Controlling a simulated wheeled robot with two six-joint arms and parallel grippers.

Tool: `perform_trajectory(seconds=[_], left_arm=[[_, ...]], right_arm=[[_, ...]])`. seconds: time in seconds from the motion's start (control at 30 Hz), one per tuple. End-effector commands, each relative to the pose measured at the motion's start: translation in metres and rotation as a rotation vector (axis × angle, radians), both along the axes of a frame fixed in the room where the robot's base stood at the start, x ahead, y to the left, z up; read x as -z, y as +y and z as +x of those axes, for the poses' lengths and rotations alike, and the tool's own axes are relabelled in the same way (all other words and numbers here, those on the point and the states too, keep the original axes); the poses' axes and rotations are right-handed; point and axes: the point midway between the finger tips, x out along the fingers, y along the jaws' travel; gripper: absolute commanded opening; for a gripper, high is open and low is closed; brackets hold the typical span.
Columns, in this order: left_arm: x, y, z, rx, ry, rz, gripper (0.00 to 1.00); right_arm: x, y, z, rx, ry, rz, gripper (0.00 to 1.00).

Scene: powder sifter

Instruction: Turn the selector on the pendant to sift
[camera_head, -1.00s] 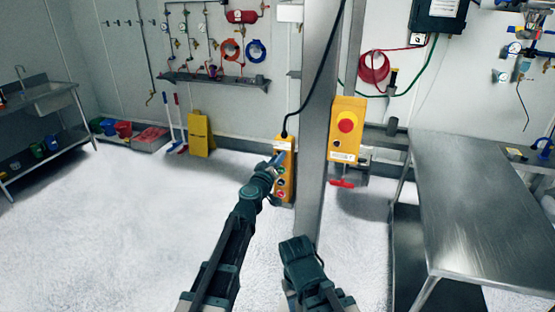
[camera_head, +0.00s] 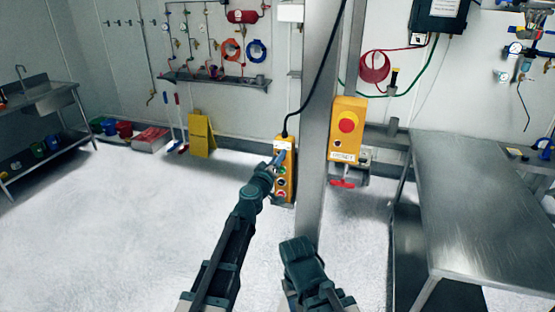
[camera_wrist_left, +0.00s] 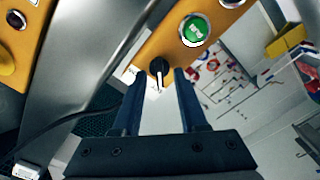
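The yellow pendant (camera_head: 290,185) hangs on a black cable beside the grey post, with several buttons down its front. In the left wrist view the pendant face (camera_wrist_left: 176,52) carries a black selector knob (camera_wrist_left: 158,66) with a white pointer line, directed toward the bottom of the picture. My left gripper (camera_head: 279,158) is at the pendant and hides part of its upper face. In the wrist view its two fingers (camera_wrist_left: 158,78) are apart, with the knob between their tips and gaps showing on both sides. My right arm shows at the bottom centre, but its gripper cannot be made out.
A green button (camera_wrist_left: 195,29) is close to the knob on the pendant. The grey post (camera_head: 318,130) stands just right of the pendant. A yellow box with a red stop button (camera_head: 346,125) is beyond it.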

Motion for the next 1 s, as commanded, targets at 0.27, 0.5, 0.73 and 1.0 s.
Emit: perform_trajectory(seconds=[0.27,0.5,0.73,1.0], left_arm=[[0.000,0.001,-0.003,0.000,0.000,0.001,0.42],[0.000,0.009,-0.028,0.000,0.000,0.001,0.42],[0.000,0.024,-0.074,-0.001,0.000,0.000,0.42],[0.000,0.040,-0.123,-0.001,0.000,0.000,0.42]], right_arm=[[0.000,0.000,0.000,0.000,0.000,0.000,0.50],[0.000,0.000,0.000,0.000,0.000,0.000,0.50],[0.000,0.000,0.000,0.000,0.000,0.000,0.50],[0.000,0.000,0.000,0.000,0.000,0.000,0.50]])
